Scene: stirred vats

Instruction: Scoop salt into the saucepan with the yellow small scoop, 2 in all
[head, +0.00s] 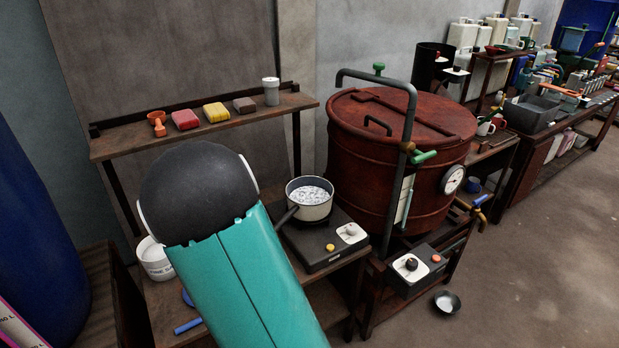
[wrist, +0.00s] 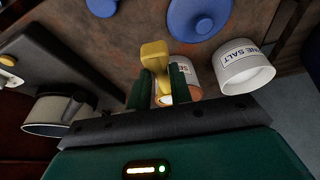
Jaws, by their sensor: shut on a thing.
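The yellow small scoop (wrist: 154,52) is in my gripper (wrist: 160,82), between its two dark green fingers. Whether the scoop holds salt cannot be told. In the head view my teal arm hides the gripper and scoop. The saucepan (head: 325,208) stands on a hot plate, with pale bubbling liquid in it and its handle toward my arm. It also shows at the lower left of the wrist view (wrist: 42,128). The white salt tub (head: 157,268) is left of my arm on the bench. In the wrist view its salt label shows at the right (wrist: 247,72), apart from my gripper.
A second tub with a label (wrist: 190,76) is partly behind my gripper. Blue utensils (head: 188,326) lie on the bench. A shelf (head: 250,117) with coloured blocks is behind; a big red vat (head: 375,160) stands right.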

